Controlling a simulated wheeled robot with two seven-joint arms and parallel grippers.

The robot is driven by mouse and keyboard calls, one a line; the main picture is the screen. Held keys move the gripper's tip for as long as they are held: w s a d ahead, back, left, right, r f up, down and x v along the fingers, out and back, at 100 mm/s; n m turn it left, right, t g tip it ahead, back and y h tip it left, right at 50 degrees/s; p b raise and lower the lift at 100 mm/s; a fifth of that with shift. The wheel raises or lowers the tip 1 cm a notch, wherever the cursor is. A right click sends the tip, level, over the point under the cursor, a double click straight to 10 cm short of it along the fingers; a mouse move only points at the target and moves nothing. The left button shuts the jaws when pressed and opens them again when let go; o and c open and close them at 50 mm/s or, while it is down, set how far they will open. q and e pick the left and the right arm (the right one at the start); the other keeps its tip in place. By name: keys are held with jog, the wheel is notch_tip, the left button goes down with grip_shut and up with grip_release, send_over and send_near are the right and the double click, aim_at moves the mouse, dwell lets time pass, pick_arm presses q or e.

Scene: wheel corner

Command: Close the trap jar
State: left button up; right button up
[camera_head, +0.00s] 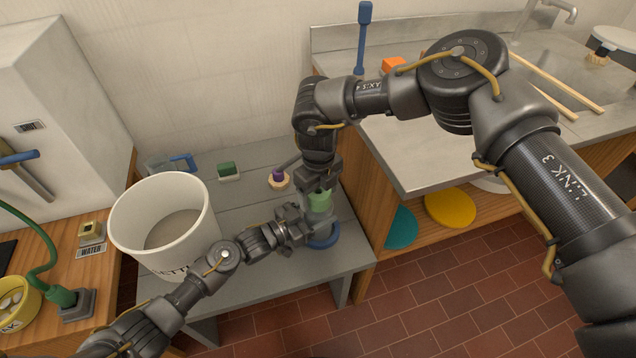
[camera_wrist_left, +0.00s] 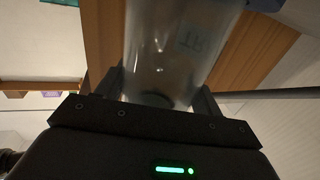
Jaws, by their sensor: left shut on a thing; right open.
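The trap jar, a clear vessel, shows a pale green part (camera_head: 320,201) in the head view, with a blue ring (camera_head: 326,240) low beside it. My arms hide most of it. In the left wrist view the clear jar (camera_wrist_left: 165,60) stands between the fingers, with lettering on its wall. My left gripper (camera_head: 303,224) is shut on the jar from the left. My right gripper (camera_head: 318,178) is open just above the jar. A round wooden piece with a purple knob (camera_head: 278,175), perhaps the lid, shows just left of the right gripper. Whether they touch is unclear.
A white bucket (camera_head: 134,228) stands left on the grey low table (camera_head: 240,278). A green-topped block (camera_head: 228,169) and a blue-handled item (camera_head: 183,161) lie behind. A raised counter (camera_head: 408,158) with a sink borders the right. The table's front strip is clear.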

jog(key=shift+f, duration=0.4)
jog(key=c, duration=1)
jog(key=m, duration=0.3)
jog(key=shift+m, duration=0.3)
jog(key=m, duration=0.4)
jog(key=shift+m, duration=0.4)
jog(key=o, duration=1.1)
jog(key=shift+r, duration=0.1)
